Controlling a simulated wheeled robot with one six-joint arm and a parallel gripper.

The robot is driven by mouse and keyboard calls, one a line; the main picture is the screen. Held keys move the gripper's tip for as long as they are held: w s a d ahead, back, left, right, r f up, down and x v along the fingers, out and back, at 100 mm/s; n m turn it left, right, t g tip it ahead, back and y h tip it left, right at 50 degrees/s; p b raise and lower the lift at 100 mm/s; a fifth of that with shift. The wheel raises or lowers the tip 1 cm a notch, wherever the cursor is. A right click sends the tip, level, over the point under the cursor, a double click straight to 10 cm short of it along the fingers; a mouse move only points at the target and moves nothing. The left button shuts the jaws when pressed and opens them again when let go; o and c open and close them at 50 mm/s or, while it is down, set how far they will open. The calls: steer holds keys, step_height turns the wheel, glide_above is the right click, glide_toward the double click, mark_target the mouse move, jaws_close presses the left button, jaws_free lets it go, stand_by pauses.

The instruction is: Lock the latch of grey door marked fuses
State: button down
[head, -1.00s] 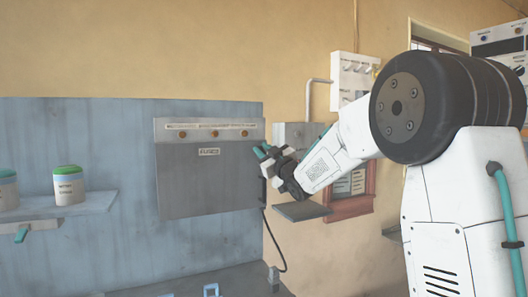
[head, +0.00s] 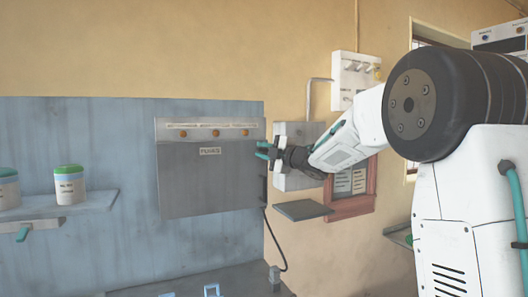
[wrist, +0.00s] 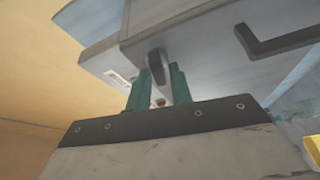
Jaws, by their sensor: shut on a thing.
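The grey door marked fuses (head: 205,185) is on the front of a grey box on the blue wall panel, and it looks closed. My gripper (head: 261,150) is at the upper part of the door's right edge. In the wrist view, the teal fingers of my gripper (wrist: 159,82) are on either side of a dark, rounded latch lever (wrist: 157,60) and shut on it. The latch itself is hidden by the fingers in the head view. I cannot tell how far it is turned.
A dark bar handle (wrist: 275,43) stands out from the door near the latch. A small grey shelf (head: 302,210) and a red-framed board (head: 352,190) are below and right of my gripper. A white hook panel (head: 352,78) is above.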

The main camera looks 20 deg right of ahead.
steer(key=shift+n+g, duration=0.4)
steer(key=shift+n, duration=0.7)
steer(key=shift+f, duration=0.1)
steer(key=c, duration=1.5)
jaws_free()
steer(key=v, duration=0.7)
steer(key=shift+s+d, duration=0.2)
steer(key=shift+s, duration=0.15)
